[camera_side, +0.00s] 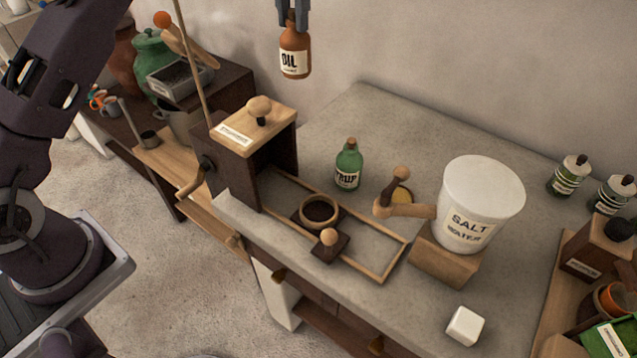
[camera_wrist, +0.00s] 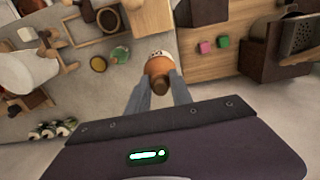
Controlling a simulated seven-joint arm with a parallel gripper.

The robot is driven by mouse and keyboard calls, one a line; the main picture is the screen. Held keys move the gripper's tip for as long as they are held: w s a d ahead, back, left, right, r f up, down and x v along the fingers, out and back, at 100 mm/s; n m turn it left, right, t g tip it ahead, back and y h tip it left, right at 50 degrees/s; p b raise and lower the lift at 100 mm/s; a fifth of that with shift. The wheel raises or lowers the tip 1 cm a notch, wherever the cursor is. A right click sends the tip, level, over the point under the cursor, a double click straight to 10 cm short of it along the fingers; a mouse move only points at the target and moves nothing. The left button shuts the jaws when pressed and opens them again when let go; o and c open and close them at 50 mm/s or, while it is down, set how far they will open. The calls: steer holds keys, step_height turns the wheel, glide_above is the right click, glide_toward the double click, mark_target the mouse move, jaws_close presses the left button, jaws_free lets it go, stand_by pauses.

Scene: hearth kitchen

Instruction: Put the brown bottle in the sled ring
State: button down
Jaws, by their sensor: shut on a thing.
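The brown bottle (camera_side: 295,52), labelled OIL, hangs upright in my gripper (camera_side: 294,14), high above the counter near the back wall. My gripper is shut on its upper part. In the wrist view the bottle (camera_wrist: 160,68) shows from above between the fingers of my gripper (camera_wrist: 160,84). The sled ring (camera_side: 319,210) is a round wooden ring on a dark sled in a wooden rail frame (camera_side: 385,270), with a knob in front. The ring looks empty. It also shows in the wrist view (camera_wrist: 108,19), left of the bottle.
A green syrup bottle (camera_side: 348,165) stands behind the ring. A wooden box (camera_side: 252,140) with a knob covers the rail's left end. A salt water tub (camera_side: 480,205) and wooden tap (camera_side: 405,208) stand right. A white cube (camera_side: 465,326) lies near the front.

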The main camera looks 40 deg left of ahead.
steer(key=shift+r, duration=0.35)
steer(key=s+d+m, duration=0.2)
steer(key=s+d, duration=1.2)
steer(key=d, duration=0.1)
step_height(320, 180, down, 21)
steer(key=shift+w, duration=0.4)
steer(key=shift+d, duration=0.1)
steer(key=c, duration=1.1)
jaws_free()
steer(key=shift+f, duration=0.1)
steer(key=shift+c, duration=0.2)
